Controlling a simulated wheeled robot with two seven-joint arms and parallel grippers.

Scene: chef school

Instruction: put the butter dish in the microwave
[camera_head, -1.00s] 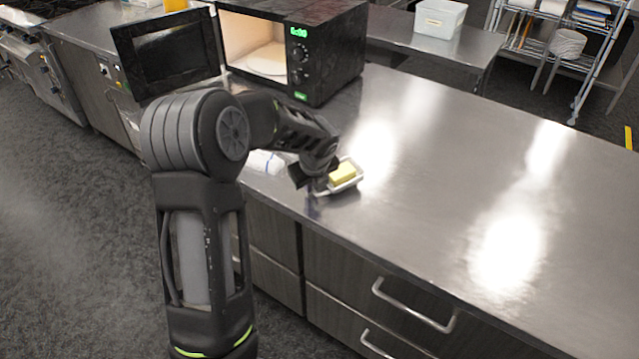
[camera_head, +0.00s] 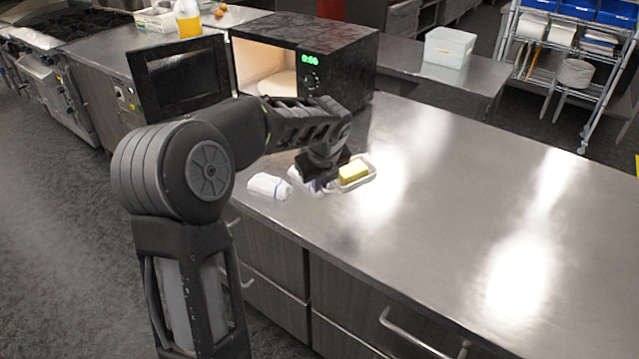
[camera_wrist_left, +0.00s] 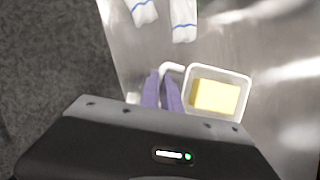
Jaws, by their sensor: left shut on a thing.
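The butter dish (camera_head: 366,180) is a small white open dish with a yellow block of butter (camera_head: 353,171) in it. In the left wrist view the dish (camera_wrist_left: 246,82) shows at the right of the fingers, with a white handle. My left gripper (camera_head: 318,186) is shut on the dish's handle; its purple fingers (camera_wrist_left: 162,92) show in the left wrist view. I cannot tell whether the dish touches the counter. The microwave (camera_head: 345,62) stands at the counter's far left end, its door (camera_head: 180,75) swung open to the left. My right gripper is not in view.
A white cloth with a blue stripe (camera_head: 270,186) lies on the counter (camera_head: 450,190), left of the gripper. The counter's right side is clear. A white bin (camera_head: 448,47) stands on the counter behind, and a wire shelf (camera_head: 570,60) is at the back right.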

